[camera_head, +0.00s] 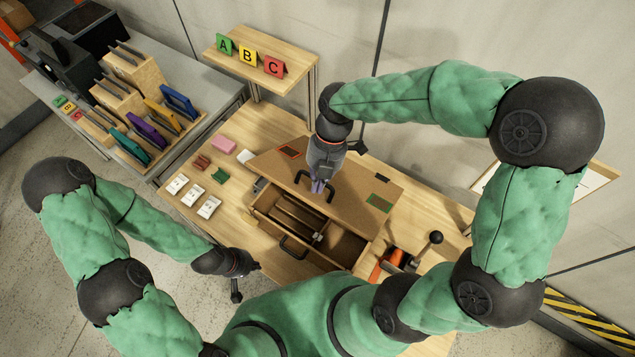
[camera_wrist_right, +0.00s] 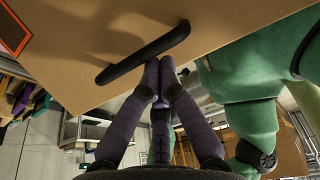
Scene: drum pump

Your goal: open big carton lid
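The big carton (camera_head: 345,248) is a brown box on the wooden table. Its front part is uncovered and shows slats and an empty bay inside. The brown lid (camera_head: 350,190) is partly raised at the back and tilted. A black handle (camera_wrist_right: 145,55) crosses the lid's outer face. My right gripper (camera_head: 318,187) is at this handle. In the right wrist view its purple fingertips (camera_wrist_right: 160,63) come together against the bar's lower edge; I cannot tell whether they clasp it. My left gripper (camera_head: 236,285) is apart from the carton, off the table's near left edge; its fingers are unclear.
White switches (camera_head: 208,206), brown and green blocks, and a pink block (camera_head: 224,144) lie left of the carton. An orange object (camera_head: 388,264) and a black-knobbed lever (camera_head: 436,238) are at the right. A shelf with A, B, C signs (camera_head: 262,62) stands behind.

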